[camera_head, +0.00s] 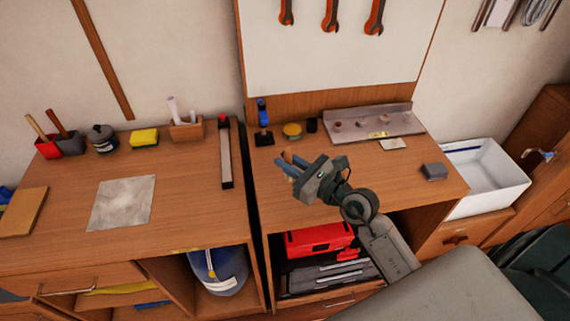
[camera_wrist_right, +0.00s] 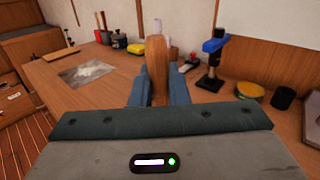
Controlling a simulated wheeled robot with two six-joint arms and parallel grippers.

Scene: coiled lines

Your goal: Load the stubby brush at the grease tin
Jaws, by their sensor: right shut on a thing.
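My right gripper (camera_head: 287,167) is over the left part of the right bench, with its blue fingers shut on a brown wooden piece, which I take to be the stubby brush (camera_head: 289,157). In the right wrist view the brush (camera_wrist_right: 157,62) stands up between the fingers; its bristles cannot be made out. The grease tin, a low round yellow tin (camera_head: 292,131), sits toward the back of that bench, apart from the gripper. It also shows at the right in the wrist view (camera_wrist_right: 249,96). My left gripper is not in view.
A blue-topped stand (camera_head: 263,122) is left of the tin and a black cup (camera_head: 311,125) right of it. A metal tray (camera_head: 375,126) lies at the back. A grey block (camera_head: 434,171) is at the right. The bench's front middle is clear.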

